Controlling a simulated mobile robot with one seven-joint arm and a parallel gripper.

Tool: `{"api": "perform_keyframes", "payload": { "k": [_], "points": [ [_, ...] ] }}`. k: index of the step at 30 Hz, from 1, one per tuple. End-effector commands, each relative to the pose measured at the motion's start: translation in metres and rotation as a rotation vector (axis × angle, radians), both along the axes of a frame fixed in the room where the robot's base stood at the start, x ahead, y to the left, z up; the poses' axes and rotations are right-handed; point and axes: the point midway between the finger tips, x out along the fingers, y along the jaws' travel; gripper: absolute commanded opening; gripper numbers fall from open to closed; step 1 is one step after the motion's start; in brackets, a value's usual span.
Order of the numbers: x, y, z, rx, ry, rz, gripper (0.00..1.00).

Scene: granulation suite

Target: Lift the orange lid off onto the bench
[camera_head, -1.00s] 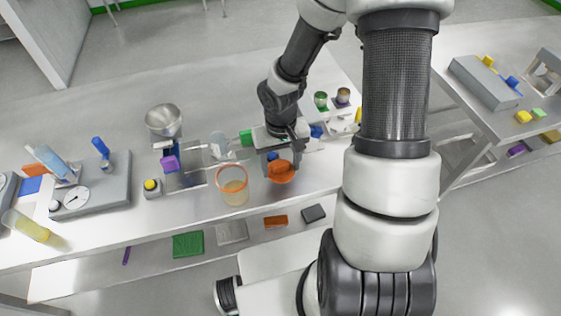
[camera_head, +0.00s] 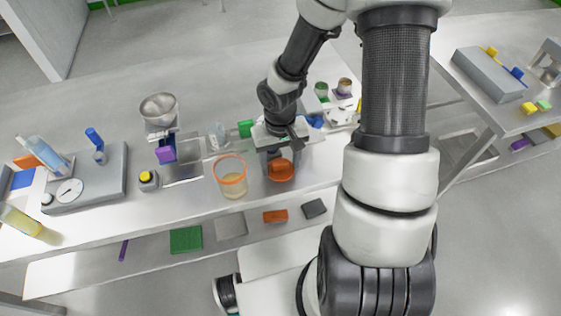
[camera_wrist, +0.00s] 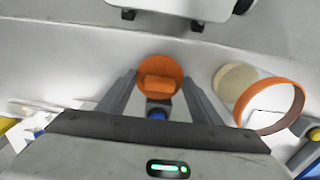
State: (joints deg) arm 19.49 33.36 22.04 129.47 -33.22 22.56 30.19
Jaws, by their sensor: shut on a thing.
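The orange lid (camera_head: 280,171) is to the right of the clear tub, over the bench (camera_head: 310,178) near its front edge. In the wrist view the lid (camera_wrist: 160,69) shows as a disc with a raised grip between my fingertips. My gripper (camera_head: 279,156) is shut on the lid. I cannot tell whether the lid touches the bench. The clear tub (camera_head: 232,184) has an orange rim, an open top and pale contents at the bottom. It stands upright and also shows in the wrist view (camera_wrist: 238,86), right of my fingers, apart from the lid.
A blue item (camera_wrist: 157,115) lies behind the lid. A metal funnel stand (camera_head: 159,108), a grey scale (camera_head: 88,187) and a yellow-topped button box (camera_head: 147,180) are to the left. Small green-topped jars (camera_head: 321,91) stand behind right. Bench left of the lid is taken by the tub.

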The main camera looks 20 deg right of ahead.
Motion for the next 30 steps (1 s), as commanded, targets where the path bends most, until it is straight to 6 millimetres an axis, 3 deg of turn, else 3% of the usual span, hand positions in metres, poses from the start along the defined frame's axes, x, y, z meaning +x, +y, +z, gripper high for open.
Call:
{"api": "perform_keyframes", "payload": {
  "k": [8, 9, 12, 23, 30],
  "points": [
    [0.0, 0.0, -0.007, 0.0, 0.0, 0.001, 0.26],
    [0.0, 0.0, -0.006, 0.0, 0.0, 0.0, 0.64],
    [0.0, 0.0, -0.006, 0.0, 0.0, 0.0, 0.81],
    [0.001, 0.0, -0.001, 0.0, -0.002, -0.001, 0.81],
    [0.002, -0.001, 0.043, -0.002, -0.006, -0.004, 0.81]
  ]
}}
